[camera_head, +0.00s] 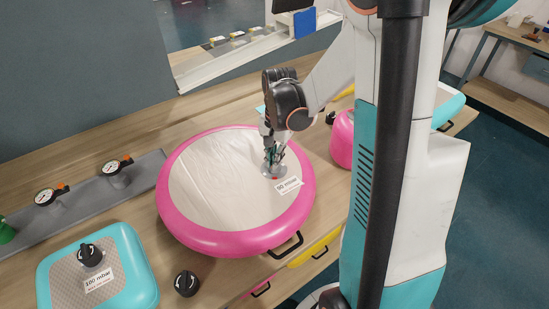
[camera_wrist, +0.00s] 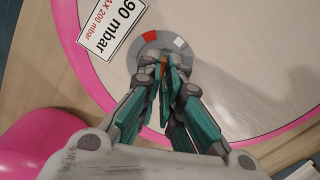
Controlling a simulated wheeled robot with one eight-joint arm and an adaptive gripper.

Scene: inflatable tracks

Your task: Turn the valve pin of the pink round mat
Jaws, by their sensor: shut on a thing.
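The pink round mat (camera_head: 188,235) lies on the wooden bench in the head view, with a pale top and a thick pink rim. In the wrist view its pink rim (camera_wrist: 75,50) curves around the pale top. The grey round valve (camera_wrist: 150,52) sits near the mat's edge, with a red mark and a white mark on its ring. My gripper (camera_wrist: 165,68) points down onto the middle of the valve and is shut on the valve pin. The fingers mostly hide the pin; a small orange-red bit shows between them. A label (camera_head: 288,186) reading 90 mbar lies beside the valve.
A turquoise mat (camera_head: 130,285) with a black cap and a 100 mbar label lies front left. A loose black cap (camera_head: 187,284) stands near it. Gauges (camera_head: 112,168) stand on a grey strip at left. Another pink piece (camera_head: 342,138) is close to my arm's right.

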